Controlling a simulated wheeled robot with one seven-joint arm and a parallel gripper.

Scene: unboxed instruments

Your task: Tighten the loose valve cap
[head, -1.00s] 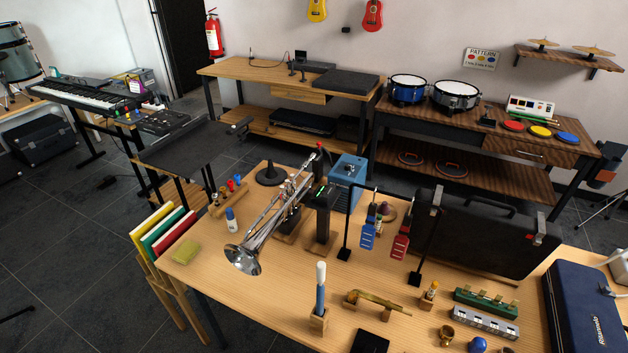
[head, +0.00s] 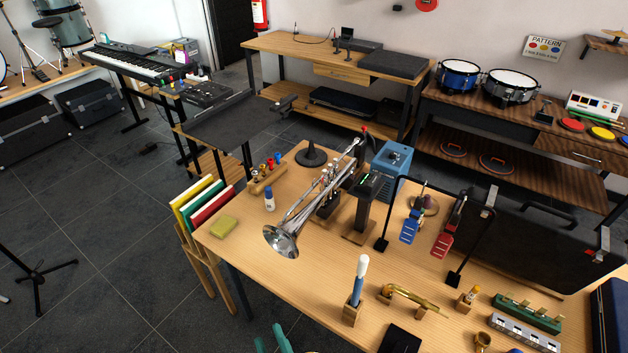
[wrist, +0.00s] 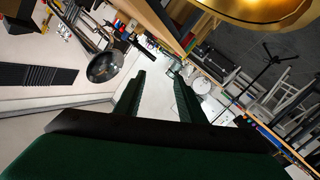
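The silver trumpet (head: 312,203) rests on a stand on the wooden table, its bell toward the front left. Its valves (head: 330,177) are small here, and I cannot tell which cap is loose. My gripper (head: 272,341) shows as two teal fingertips at the bottom edge of the head view, in front of the table and well short of the trumpet. In the wrist view my gripper (wrist: 160,92) has two dark green fingers spread apart with nothing between them. The trumpet's valves cannot be made out in the wrist view.
A wooden block with coloured bottles (head: 267,177), a white bottle (head: 269,201), a dark meter on a post (head: 365,200) and a blue box (head: 392,162) surround the trumpet. An upright blue-and-white tool (head: 358,282) stands nearer. A large gold surface (wrist: 265,10) fills the wrist view's top right.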

